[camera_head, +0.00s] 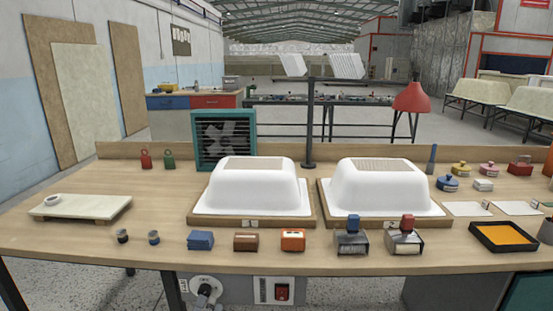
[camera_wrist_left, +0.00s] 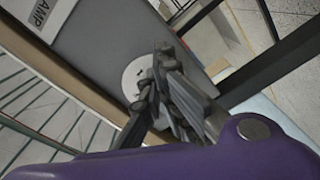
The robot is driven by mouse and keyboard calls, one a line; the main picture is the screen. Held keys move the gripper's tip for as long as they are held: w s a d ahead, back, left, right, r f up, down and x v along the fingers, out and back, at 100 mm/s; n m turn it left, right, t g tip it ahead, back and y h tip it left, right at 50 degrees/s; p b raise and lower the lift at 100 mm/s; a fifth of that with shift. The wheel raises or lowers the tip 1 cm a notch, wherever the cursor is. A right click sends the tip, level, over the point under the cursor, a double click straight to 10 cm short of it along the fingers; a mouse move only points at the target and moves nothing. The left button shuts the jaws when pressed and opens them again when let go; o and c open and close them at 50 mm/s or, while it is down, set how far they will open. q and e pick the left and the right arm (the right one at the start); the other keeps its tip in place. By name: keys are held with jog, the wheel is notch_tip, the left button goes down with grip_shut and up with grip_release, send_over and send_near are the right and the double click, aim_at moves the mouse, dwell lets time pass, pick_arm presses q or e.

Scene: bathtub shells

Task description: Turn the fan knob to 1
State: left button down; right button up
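The fan knob's round white dial (camera_head: 194,283) is on the grey panel under the table's front edge, low in the head view. My left gripper (camera_head: 205,291) is in front of it and covers much of it. In the left wrist view the dark fingers of my left gripper (camera_wrist_left: 153,78) reach to the white dial (camera_wrist_left: 132,77), overlapping its right side. The knob itself and its pointer are hidden by the fingers, and I cannot tell whether they grip it. The fan (camera_head: 222,138), in a green frame, stands at the table's back left. My right gripper is out of view.
A red switch (camera_head: 282,291) on a white plate sits right of the dial on the panel. A table leg (camera_head: 173,292) stands just left. The wooden table (camera_head: 80,238) above bears two white tub shells (camera_head: 252,190) (camera_head: 380,190), blocks and stamps. A lettered label (camera_wrist_left: 41,14) shows in the wrist view.

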pick_arm(q)
jog(key=shift+f, duration=0.3)
jog(key=shift+s, duration=0.25)
jog(key=shift+s+d+p, duration=0.1)
jog(key=shift+s+p, duration=0.7)
jog(key=shift+s, duration=2)
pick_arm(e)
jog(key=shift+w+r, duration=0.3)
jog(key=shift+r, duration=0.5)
